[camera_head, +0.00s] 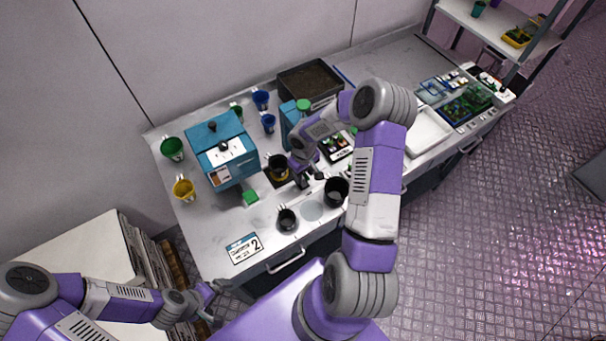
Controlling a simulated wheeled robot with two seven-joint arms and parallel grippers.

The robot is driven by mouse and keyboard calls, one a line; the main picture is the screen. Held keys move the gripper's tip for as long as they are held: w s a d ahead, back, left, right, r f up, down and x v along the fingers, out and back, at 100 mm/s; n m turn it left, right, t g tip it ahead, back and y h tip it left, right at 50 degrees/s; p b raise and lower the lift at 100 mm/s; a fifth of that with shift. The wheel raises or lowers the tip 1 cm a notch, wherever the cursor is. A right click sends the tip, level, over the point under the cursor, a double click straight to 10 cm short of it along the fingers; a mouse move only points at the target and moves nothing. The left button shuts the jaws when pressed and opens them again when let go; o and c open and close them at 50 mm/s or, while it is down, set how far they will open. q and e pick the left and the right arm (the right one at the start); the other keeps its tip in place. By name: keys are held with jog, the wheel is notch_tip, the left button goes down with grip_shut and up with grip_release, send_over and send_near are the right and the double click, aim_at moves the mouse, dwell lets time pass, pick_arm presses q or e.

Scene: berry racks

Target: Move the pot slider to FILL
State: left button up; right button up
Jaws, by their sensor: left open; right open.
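A black pot (278,160) with a yellowish band stands on a small dark base beside the blue box machine (236,163); this looks like the pot slider, but no FILL label can be read. My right gripper (306,184) is open just right of and below this pot, low over the bench. Its fingers are small and dark, and I cannot tell whether they touch anything. My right arm hides part of the bench behind it. My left gripper (212,298) is open and empty off the bench's front left edge.
Black pots (287,220) and (336,193) stand near the front edge. A card marked 2 (244,248) lies front left. Colored cups, including a green one (173,149), stand at the back and left. A soil tray (310,82) and white tray (429,132) are farther right.

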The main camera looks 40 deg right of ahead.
jog(key=shift+w+f, duration=0.1)
jog(key=shift+f, duration=0.8)
grip_shut()
